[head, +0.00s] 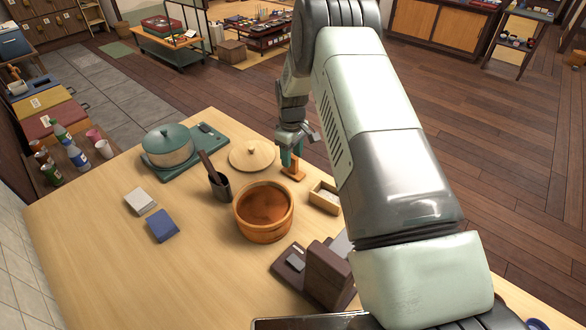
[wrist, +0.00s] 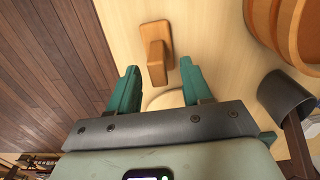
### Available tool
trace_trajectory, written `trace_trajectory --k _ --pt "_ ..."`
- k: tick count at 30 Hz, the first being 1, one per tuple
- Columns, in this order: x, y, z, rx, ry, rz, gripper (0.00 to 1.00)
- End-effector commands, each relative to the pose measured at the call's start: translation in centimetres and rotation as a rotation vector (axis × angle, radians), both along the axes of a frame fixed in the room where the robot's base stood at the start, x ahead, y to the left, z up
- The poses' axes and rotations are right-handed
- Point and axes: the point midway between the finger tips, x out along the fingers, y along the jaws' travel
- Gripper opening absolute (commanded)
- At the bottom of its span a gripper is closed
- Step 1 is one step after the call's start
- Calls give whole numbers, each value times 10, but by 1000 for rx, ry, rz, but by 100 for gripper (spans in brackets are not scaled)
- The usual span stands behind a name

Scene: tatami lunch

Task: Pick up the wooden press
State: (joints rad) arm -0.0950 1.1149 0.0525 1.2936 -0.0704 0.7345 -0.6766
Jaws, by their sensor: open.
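The wooden press (head: 294,172) is a small orange-brown block with an upright handle, standing on the far right part of the table. In the wrist view the press (wrist: 156,48) lies ahead of the fingertips, roughly midway between them. My gripper (head: 291,157) is at the press in the head view, with the teal fingers just above or behind it. Whether a finger touches the press cannot be told.
A round wooden lid (head: 252,156) lies left of the press. A small wooden box (head: 325,197) is close on the right. A green pot (head: 168,147) stands farther left. The front left table (head: 110,250) is clear.

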Motion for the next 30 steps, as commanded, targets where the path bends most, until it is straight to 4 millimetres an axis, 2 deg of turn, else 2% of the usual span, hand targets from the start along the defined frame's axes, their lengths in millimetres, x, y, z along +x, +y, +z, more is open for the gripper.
trace_trajectory --k 1,6,15,17,25,30 --pt "-1 -3 -10 -1 3 -2 49" --pt "-1 -4 -32 -1 2 -1 49" --pt "-1 -4 -37 0 0 -1 49" --pt "-1 -3 -37 0 0 -1 41" --pt "-1 -3 -36 0 0 -1 0" --pt "-1 -3 -36 0 0 -1 0"
